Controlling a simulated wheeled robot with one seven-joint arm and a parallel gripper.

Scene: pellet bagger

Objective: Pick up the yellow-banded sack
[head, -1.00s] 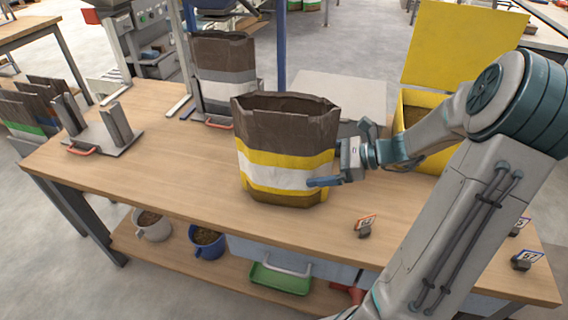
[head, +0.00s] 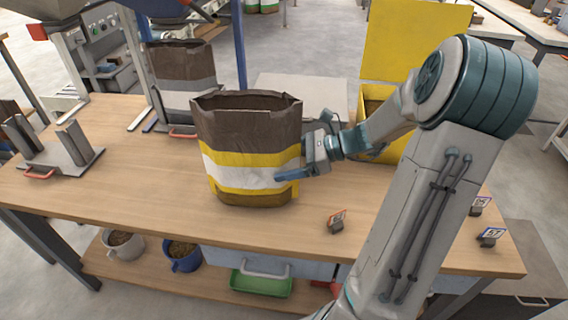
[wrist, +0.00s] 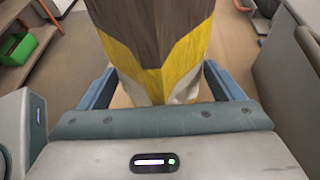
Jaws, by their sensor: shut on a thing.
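The yellow-banded sack (head: 246,140) is brown paper with an open top and a white band between yellow bands. It stands upright at the middle of the workbench; I cannot tell whether its base touches the top. My gripper (head: 296,168) comes in from the right, shut on the sack's right side at the height of the bands. One blue finger shows along the front; the other is hidden behind the sack. In the wrist view the sack (wrist: 155,45) sits between both fingers, its edge toward the palm.
A grey-banded sack (head: 182,80) stands behind on the left, by the bagging machine. A metal holder (head: 60,150) is at the bench's left. A yellow bin (head: 415,45) with raised lid stands behind my arm. Bare bench (head: 130,185) lies left of the sack.

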